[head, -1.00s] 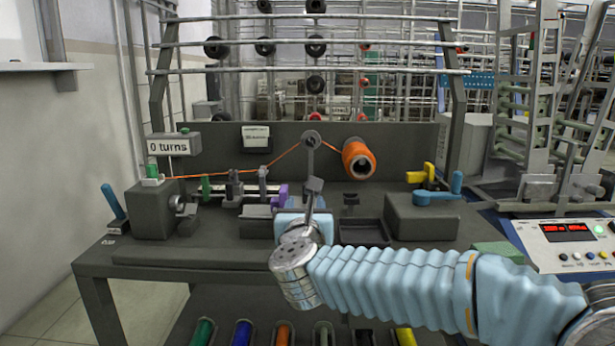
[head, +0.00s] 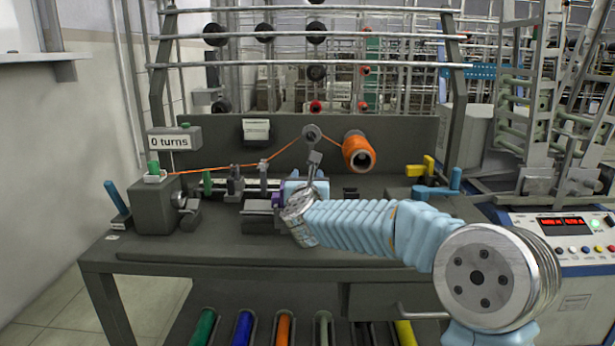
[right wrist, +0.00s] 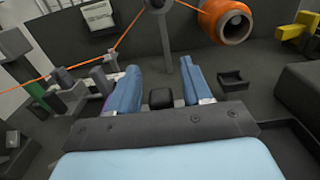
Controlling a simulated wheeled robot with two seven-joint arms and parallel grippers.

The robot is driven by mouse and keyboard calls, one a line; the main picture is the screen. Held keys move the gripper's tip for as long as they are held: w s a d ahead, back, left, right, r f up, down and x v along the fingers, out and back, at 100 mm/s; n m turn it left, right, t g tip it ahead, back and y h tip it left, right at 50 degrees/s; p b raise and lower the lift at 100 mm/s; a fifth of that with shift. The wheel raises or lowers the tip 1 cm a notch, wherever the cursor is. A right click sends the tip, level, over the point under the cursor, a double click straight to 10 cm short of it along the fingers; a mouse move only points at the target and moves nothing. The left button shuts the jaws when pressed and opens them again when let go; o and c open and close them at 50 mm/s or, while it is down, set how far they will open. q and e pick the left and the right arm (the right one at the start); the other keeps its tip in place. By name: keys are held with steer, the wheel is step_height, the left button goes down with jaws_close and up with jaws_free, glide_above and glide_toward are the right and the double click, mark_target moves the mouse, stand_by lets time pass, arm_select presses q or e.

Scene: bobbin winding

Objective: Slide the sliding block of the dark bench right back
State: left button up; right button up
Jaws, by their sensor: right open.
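The dark bench (head: 200,258) carries a rail at its back with a green-handled piece (head: 207,182), upright posts and a purple piece (head: 278,196). My right gripper (head: 292,186) is at the rail's right end, beside the purple piece; my own wrist partly hides this spot. In the right wrist view, its two blue fingers (right wrist: 160,75) are apart. A small black block (right wrist: 160,99) shows between them, with no clear contact. I cannot tell surely whether this is the sliding block. My left gripper is not in view.
An orange thread runs above the rail from the winding head (head: 158,205) over a post to the orange spool (head: 358,152). A small dark holder (right wrist: 232,82) stands right of the fingers. A blue-and-yellow-handled block is farther right. The bench's front strip is clear.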

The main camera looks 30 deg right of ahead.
steer(key=shift+c, duration=0.2)
jaws_close()
steer(key=shift+s+d+f, duration=0.1)
steer(key=shift+d+f, duration=0.05)
steer(key=d+b, duration=0.1)
steer(key=s+d+b, duration=0.1)
steer(key=b, duration=0.1)
steer(key=shift+s+d, duration=0.25)
steer(key=shift+d, duration=0.05)
steer(key=shift+o, duration=0.2)
jaws_free()
steer(key=shift+s+d, duration=0.1)
